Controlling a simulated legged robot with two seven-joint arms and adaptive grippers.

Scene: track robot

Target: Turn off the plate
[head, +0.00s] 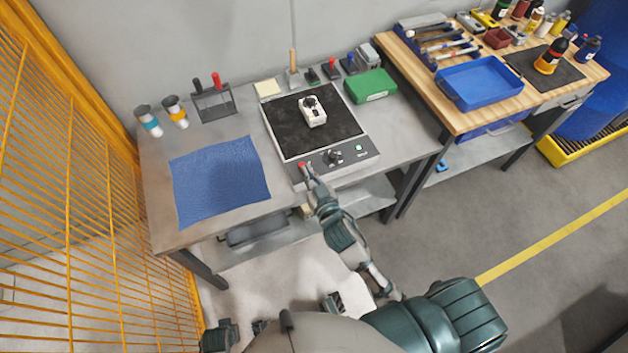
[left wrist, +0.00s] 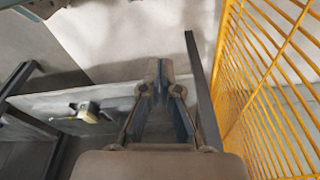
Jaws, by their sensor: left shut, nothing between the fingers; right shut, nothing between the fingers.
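The plate (head: 290,130) is a flat black square in a grey frame on the workbench. Its front panel (head: 352,159) has a dark knob (head: 334,157), a small lit green spot (head: 358,148) and a red button (head: 302,165) at the left end. My right gripper (head: 308,174) is shut and empty, with its tips at the red button. Whether they touch it I cannot tell, as the hand partly covers that corner. My left gripper (left wrist: 160,92) is shut and empty, low in front of the bench, pointing towards a lower shelf (left wrist: 62,103).
A white device (head: 312,112) stands on the plate. A blue cloth (head: 220,182) lies to its left, a green box (head: 370,86) to its right. A yellow mesh fence (head: 80,200) closes off the left side, close to my left gripper. A wooden bench (head: 460,115) stands at right.

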